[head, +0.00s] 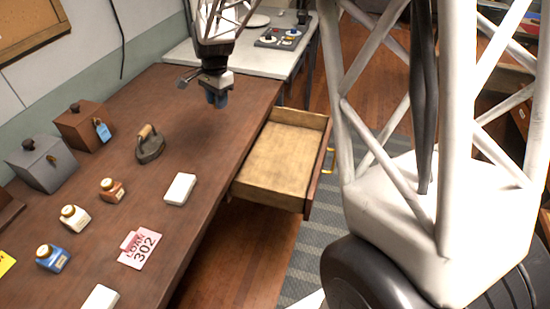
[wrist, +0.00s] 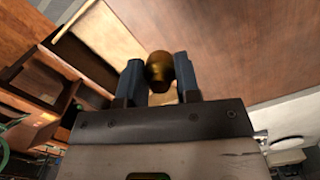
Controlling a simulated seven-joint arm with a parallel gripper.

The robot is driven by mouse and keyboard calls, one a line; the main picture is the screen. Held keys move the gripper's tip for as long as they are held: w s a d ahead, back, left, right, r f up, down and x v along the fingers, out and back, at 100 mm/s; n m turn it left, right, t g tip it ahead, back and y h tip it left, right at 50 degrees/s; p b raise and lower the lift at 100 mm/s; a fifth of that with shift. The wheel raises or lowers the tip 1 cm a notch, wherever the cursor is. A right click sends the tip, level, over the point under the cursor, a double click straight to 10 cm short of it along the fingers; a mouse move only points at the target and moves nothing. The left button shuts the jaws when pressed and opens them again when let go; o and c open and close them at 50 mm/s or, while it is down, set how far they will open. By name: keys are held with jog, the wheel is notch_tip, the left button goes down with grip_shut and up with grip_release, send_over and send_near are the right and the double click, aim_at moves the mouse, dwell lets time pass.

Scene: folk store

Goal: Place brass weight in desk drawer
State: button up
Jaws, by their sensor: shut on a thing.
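The brass weight (wrist: 159,72) is between the two blue fingers of my gripper (wrist: 159,80) in the wrist view. It is a rounded, dark golden piece, and the gripper is shut on it. In the head view my gripper (head: 217,97) points down above the far part of the brown desk, near its right edge. The weight cannot be made out there. The desk drawer (head: 318,123) is pulled out at the desk's right side, to the right of and below my gripper. Its light wooden inside looks empty.
A flat iron (head: 150,144), a white block (head: 180,188), several small bottles (head: 73,217) and a pink loan card (head: 139,249) are on the desk. Two boxes (head: 83,126) (head: 40,163) stand by the wall. A pale table (head: 258,50) stands beyond.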

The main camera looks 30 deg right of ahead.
jog(key=s+d+m, duration=0.2)
jog(key=s+d, duration=0.4)
jog(key=d, duration=0.6)
jog(key=m, duration=0.2)
send_over(289, 175)
notch_tip(289, 175, down, 20)
jog(key=shift+d+y, duration=0.15)
jog(key=shift+y, duration=0.15)
jog(key=shift+f, duration=0.1)
jog(key=shift+f, duration=3)
jog(key=shift+f, duration=1.85)
jog(key=shift+s+f, duration=0.1)
